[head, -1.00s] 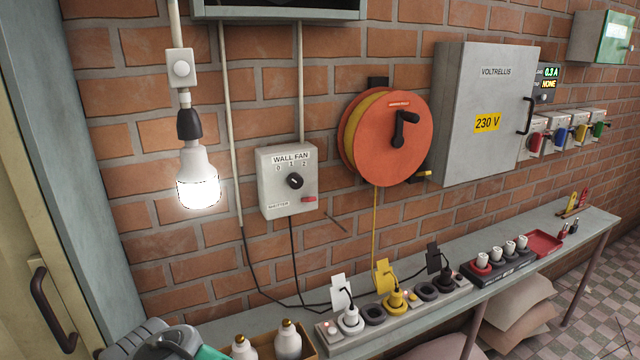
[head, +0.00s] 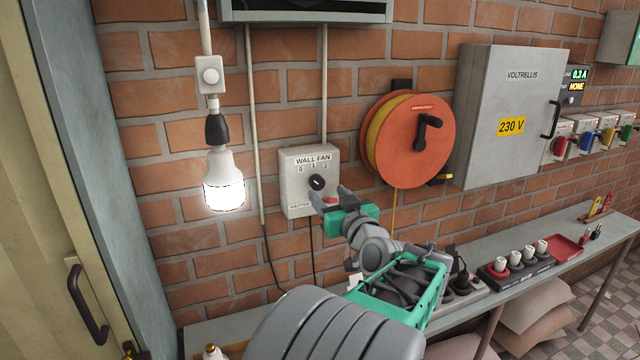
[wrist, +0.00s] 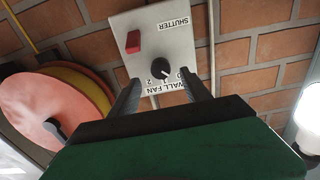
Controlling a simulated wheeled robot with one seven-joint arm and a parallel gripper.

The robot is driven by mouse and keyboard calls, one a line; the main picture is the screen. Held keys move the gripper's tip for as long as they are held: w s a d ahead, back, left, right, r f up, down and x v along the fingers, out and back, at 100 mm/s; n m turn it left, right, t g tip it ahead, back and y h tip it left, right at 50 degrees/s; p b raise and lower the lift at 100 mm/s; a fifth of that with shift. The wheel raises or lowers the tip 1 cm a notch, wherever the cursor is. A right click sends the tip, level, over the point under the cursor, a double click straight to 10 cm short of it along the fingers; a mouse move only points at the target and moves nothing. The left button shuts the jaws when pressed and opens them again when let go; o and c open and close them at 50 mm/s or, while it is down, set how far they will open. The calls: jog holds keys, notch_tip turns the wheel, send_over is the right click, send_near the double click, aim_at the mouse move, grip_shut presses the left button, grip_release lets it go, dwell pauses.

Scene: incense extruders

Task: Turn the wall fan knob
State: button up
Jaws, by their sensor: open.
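The wall fan box (head: 296,190) is a light grey panel on the brick wall, marked 0, 1, 2. Its round black knob (head: 317,182) sits below the numbers. The knob (wrist: 160,67) also shows in the wrist view, where the box appears upside down; its pale mark seems to point towards the 0 and 1 side. My gripper (head: 330,193) is in front of the box, close to the knob at its lower right. In the wrist view my gripper's two fingers (wrist: 158,92) are apart with nothing between them, and the knob lies just beyond the tips. No contact is visible.
A red shutter switch (wrist: 133,41) is on the same box. A lit bulb (head: 223,180) hangs to the left. An orange cable reel (head: 410,150) is on the wall to the right. A bench (head: 400,240) with sockets runs below.

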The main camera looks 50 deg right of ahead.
aim_at(319, 185)
jog(key=p+x, duration=0.1)
jog(key=x, duration=0.5)
jog(key=shift+p, duration=0.35)
jog(key=shift+s, duration=0.1)
jog(key=shift+a, duration=0.1)
grip_shut()
